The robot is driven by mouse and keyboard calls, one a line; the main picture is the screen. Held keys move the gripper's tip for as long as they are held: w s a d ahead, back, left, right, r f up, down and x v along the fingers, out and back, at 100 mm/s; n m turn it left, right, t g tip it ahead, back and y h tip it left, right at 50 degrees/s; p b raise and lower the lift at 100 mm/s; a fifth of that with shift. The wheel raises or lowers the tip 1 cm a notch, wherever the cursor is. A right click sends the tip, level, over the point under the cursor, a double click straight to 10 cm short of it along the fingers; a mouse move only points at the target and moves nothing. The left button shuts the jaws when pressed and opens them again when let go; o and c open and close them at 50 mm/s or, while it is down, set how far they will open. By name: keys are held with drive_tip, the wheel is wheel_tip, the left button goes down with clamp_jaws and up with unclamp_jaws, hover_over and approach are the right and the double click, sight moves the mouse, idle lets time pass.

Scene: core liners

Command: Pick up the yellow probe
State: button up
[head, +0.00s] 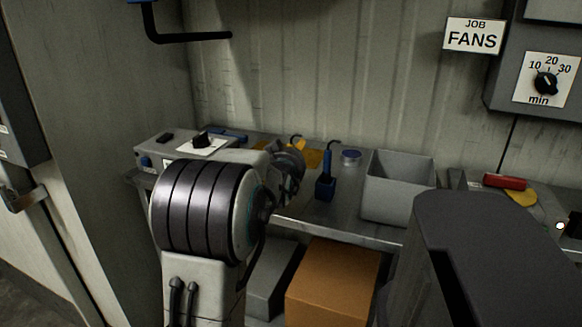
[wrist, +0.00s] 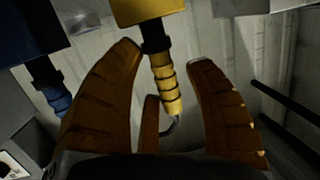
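The yellow probe (wrist: 165,85) shows in the wrist view, with a ribbed yellow handle, a black collar, a yellow block at one end and a curved dark cable at the other. My gripper (wrist: 163,52) is open, its orange-brown fingers on either side of the handle, with visible gaps. In the head view my gripper (head: 306,157) is over the bench, and my arm largely hides the yellow probe. A blue probe (head: 326,172) stands upright on the bench to its right; it also shows at the left of the wrist view (wrist: 52,95).
A red-handled tool (head: 505,182) lies farther right. An orange box (head: 334,283) sits under the bench. The corrugated wall is close behind.

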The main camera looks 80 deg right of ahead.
clamp_jaws()
drive_tip(key=shift+r, duration=0.2)
idle(0.4)
